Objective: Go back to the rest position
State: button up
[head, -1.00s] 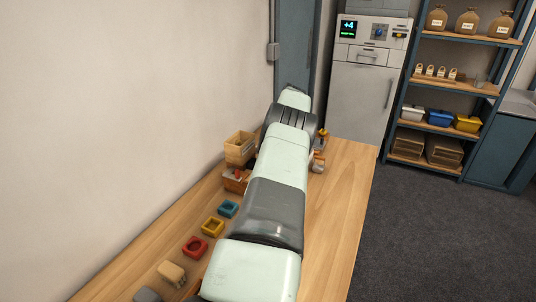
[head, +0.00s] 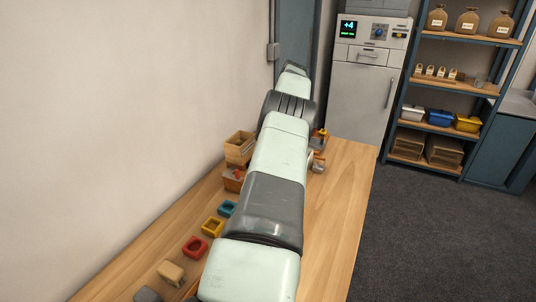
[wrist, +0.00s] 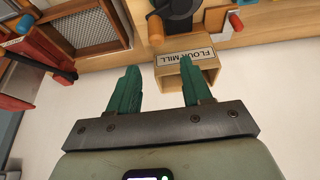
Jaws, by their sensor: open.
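My gripper (wrist: 158,88) shows in the wrist view with its two green fingers apart and nothing between them. Beyond the fingertips in that view is a wooden box labelled FLOUR MILL (wrist: 208,73); I cannot tell how far it is from the fingers. In the head view my arm reaches away over the wooden table (head: 335,200), and it hides the gripper there.
The table's left side holds a wooden box (head: 240,146), a teal tray (head: 227,209), a yellow tray (head: 213,227), a red tray (head: 195,248) and a tan block (head: 171,272). A white wall (head: 120,120) runs close along the left. A fridge-like cabinet (head: 362,100) stands behind.

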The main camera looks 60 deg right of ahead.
jog(key=shift+r, duration=0.25)
jog(key=shift+c, duration=0.2)
grip_shut()
dwell(1.4)
